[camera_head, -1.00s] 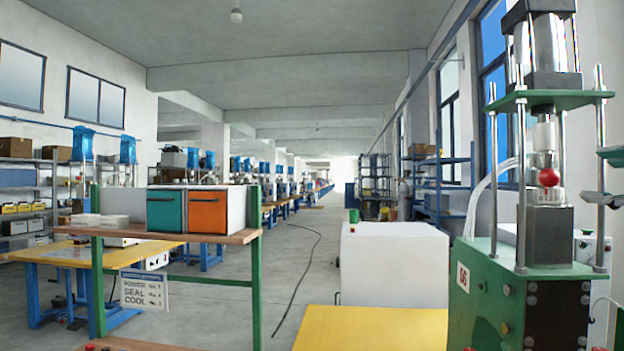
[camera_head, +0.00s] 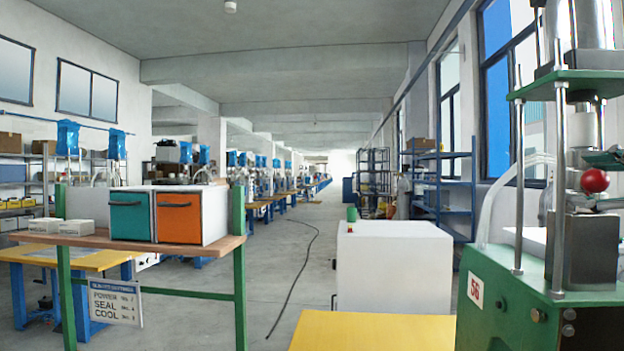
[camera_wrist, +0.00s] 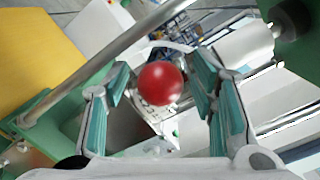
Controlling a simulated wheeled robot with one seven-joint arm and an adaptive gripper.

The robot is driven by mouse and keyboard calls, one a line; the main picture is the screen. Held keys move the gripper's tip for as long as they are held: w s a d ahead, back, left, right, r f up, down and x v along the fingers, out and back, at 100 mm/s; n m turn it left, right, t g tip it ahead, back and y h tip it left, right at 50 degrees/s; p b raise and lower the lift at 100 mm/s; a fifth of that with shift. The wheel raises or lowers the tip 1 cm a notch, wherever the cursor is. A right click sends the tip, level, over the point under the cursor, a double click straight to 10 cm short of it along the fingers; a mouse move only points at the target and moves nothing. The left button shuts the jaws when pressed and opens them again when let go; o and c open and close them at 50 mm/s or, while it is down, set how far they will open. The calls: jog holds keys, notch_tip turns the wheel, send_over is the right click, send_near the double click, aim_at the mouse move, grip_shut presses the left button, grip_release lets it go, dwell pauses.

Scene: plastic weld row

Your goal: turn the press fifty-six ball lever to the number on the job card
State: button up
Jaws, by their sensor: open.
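The green press (camera_head: 503,310) marked 56 stands at the right of the head view. Its red ball lever (camera_head: 595,181) sits under the upper plate, in front of the metal column. In the wrist view the red ball (camera_wrist: 161,83) lies between the teal-padded fingers of my open gripper (camera_wrist: 160,75), with a gap on each side. A pale numbered dial (camera_wrist: 158,110) shows partly behind the ball; its figures cannot be read. The job card (camera_head: 116,302) hangs on the bench at left with POWER, SEAL and COOL lines; its digits are too small to read surely.
Steel rods (camera_head: 519,180) of the press stand close around the lever. A white cabinet (camera_head: 393,270) and a yellow tabletop (camera_head: 370,331) lie left of the press. A bench shelf (camera_head: 165,247) holds teal and orange bins. The aisle between is open, with a cable on the floor.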

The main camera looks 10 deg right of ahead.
grip_shut()
jog(key=shift+d, duration=0.1)
jog(key=d+n+y+p, duration=0.1)
jog(key=n+y, duration=0.1)
jog(key=y, duration=0.1)
jog(key=s+d+n+y+p, duration=0.1)
jog(key=y+p, duration=0.1)
jog(key=s+d+n+y+p, duration=0.1)
jog(key=n+y+p, duration=0.1)
jog(key=y, duration=0.1)
jog(key=shift+d+n+g+y, duration=0.2)
jog(key=shift+n+g+y, duration=0.1)
jog(key=shift+g, duration=0.1)
